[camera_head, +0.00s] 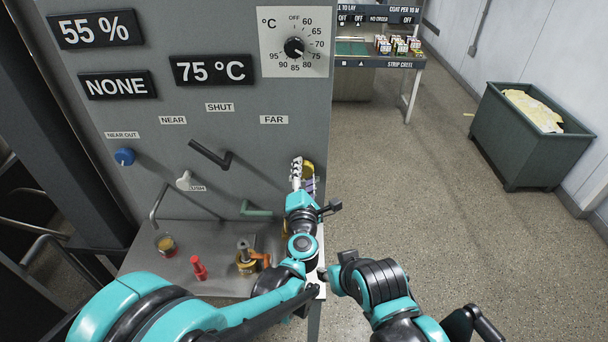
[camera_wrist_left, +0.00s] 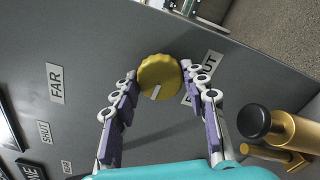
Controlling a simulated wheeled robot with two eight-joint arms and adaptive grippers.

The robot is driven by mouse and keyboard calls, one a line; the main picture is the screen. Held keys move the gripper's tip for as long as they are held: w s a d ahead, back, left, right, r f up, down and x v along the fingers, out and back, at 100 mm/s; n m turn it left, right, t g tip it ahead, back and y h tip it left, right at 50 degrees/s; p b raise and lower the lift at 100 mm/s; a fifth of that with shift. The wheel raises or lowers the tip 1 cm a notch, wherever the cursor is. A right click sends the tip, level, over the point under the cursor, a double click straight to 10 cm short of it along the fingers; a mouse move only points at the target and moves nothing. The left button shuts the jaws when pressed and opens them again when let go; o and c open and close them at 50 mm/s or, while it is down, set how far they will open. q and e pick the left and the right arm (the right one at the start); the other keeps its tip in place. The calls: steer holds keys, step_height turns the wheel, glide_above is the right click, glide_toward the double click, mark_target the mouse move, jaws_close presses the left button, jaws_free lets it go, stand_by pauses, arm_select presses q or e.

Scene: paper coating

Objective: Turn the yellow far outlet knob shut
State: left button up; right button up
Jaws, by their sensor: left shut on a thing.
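The yellow far outlet knob (camera_wrist_left: 159,76) is on the grey panel, with a white pointer mark on its face. In the head view the knob (camera_head: 309,167) shows only in part behind my left gripper (camera_head: 303,176). In the wrist view my left gripper (camera_wrist_left: 159,80) has its fingertips against both sides of the knob and is shut on it. The label beside the knob (camera_wrist_left: 208,66) is partly covered by a finger; "OUT" can be read. My right arm shows at the lower right of the head view, but I cannot see its gripper's fingers.
A blue near outlet knob (camera_head: 124,156), a black lever (camera_head: 211,155) and a green handle (camera_head: 257,210) are on the panel. A grey bin (camera_head: 532,140) stands right, with open floor between.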

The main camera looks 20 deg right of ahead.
arm_select(q)
steer(key=m, duration=0.4)
steer(key=shift+m, duration=0.3)
steer(key=m, duration=0.4)
steer(key=shift+m+b, duration=0.3)
steer(key=shift+b, duration=0.1)
steer(key=m, duration=0.4)
steer(key=shift+m, duration=2.1)
steer(key=o, duration=1.2)
steer(key=shift+c, duration=0.2)
